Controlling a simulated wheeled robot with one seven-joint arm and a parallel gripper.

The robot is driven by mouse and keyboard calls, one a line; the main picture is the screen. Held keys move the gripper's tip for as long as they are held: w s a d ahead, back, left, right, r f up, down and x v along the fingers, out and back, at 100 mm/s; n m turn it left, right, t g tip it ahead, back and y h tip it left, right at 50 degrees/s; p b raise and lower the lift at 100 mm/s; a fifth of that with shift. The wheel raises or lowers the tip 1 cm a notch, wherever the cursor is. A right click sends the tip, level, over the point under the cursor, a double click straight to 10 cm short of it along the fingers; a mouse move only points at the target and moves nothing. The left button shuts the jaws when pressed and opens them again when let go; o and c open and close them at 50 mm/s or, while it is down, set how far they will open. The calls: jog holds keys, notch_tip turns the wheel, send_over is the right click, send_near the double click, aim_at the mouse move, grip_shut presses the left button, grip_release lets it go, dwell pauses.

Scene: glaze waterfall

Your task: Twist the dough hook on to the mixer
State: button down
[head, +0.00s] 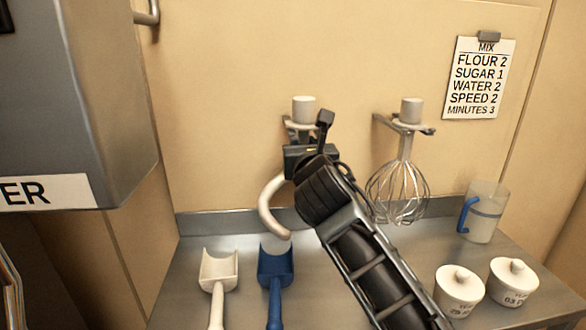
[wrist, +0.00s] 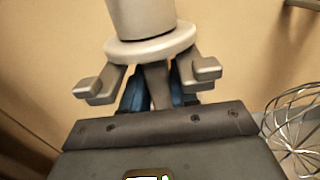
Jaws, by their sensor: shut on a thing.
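The dough hook (head: 268,205) hangs upright at the wall, its pale curved end showing left of my gripper (head: 308,150). Its round grey top and wide collar show in the wrist view (wrist: 152,45). The collar sits on the prongs of a wall hanger (wrist: 205,70). My gripper (wrist: 155,92) is shut on the hook's shank just below the collar; blue finger parts show on either side. In the head view my gripper hides the middle of the hook. A large grey housing with a label ending "ER" (head: 45,192) fills the upper left; I cannot tell if it is the mixer.
A wire whisk (head: 400,190) hangs on a second hanger to the right. On the steel counter (head: 195,300) are a white scoop (head: 218,270), a blue scoop (head: 275,265), two lidded white pots (head: 460,290) (head: 513,280) and a clear jug (head: 485,212). A recipe card (head: 480,78) is on the wall.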

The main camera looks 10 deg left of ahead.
jog(key=shift+r+p, duration=0.6)
jog(key=shift+r, duration=0.2)
jog(key=shift+s+r, duration=0.1)
jog(key=shift+s, duration=0.15)
jog(key=shift+p+v, duration=0.35)
jog(key=shift+v, duration=1.55)
jog(key=v, duration=1.1)
jog(key=shift+s+d, duration=0.15)
jog(key=shift+s, duration=0.15)
